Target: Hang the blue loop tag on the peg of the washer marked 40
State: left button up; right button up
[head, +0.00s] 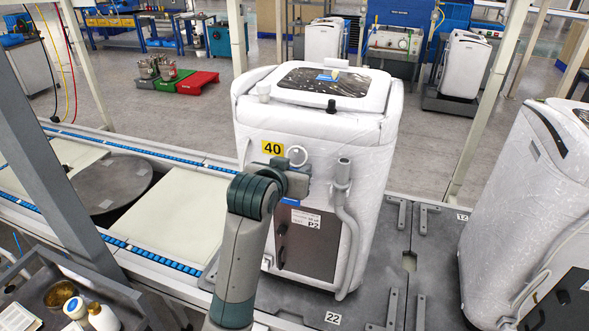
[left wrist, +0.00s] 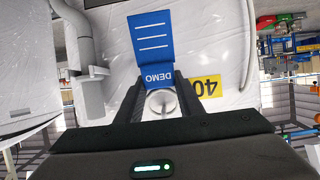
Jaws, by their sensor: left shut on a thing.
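The white plastic-wrapped washer (head: 330,130) stands in the middle of the head view, with a yellow 40 label (head: 272,148) on its front. A round pale fitting (head: 297,156) sits right of the label; I cannot tell whether it is the peg. My left gripper (head: 296,182) is just below it, close to the washer's front. In the left wrist view the gripper (left wrist: 160,84) is shut on the blue tag (left wrist: 152,40), which reads DEMO. A round metallic part (left wrist: 161,102) shows between the fingers. The tag's loop cannot be made out. My right gripper is out of view.
A grey hose (head: 345,205) runs down the washer's front, right of my gripper. Another wrapped washer (head: 530,200) stands at the right. A conveyor with a dark round plate (head: 112,183) lies left. A cart (head: 75,290) with bottles is at the lower left.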

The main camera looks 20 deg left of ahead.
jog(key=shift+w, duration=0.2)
pick_arm(q)
jog(key=o, duration=1.1)
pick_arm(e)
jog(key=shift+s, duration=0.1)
